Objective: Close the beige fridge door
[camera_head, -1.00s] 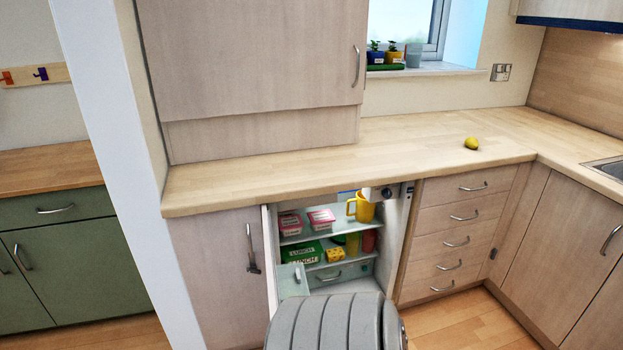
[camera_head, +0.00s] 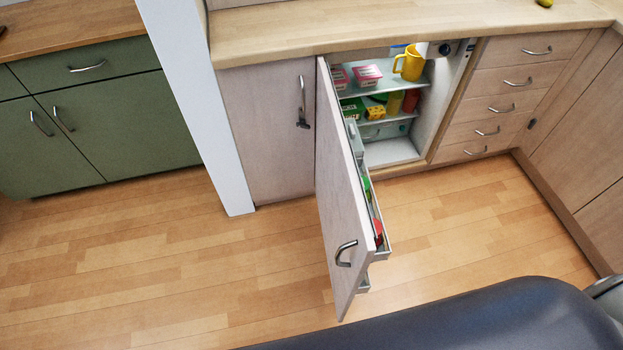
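The beige fridge door (camera_head: 343,215) stands wide open in the head view, hinged at its left side and swung out over the floor. Its metal handle (camera_head: 346,253) is on the outer face near the free edge. Door shelves with several items show on its inner side. The fridge interior (camera_head: 390,150) is exposed, with pink-lidded tubs (camera_head: 367,75), a yellow jug (camera_head: 409,64) and other food on the shelves. Neither of my grippers shows; a dark rounded part, apparently mine, fills the lower right, apart from the door in the picture.
A closed beige cabinet (camera_head: 267,133) is left of the fridge, and a drawer unit (camera_head: 507,88) is to its right. The wooden floor (camera_head: 170,270) is clear left of the door. Green cabinets (camera_head: 95,128) and a white wall end (camera_head: 190,95) stand further left.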

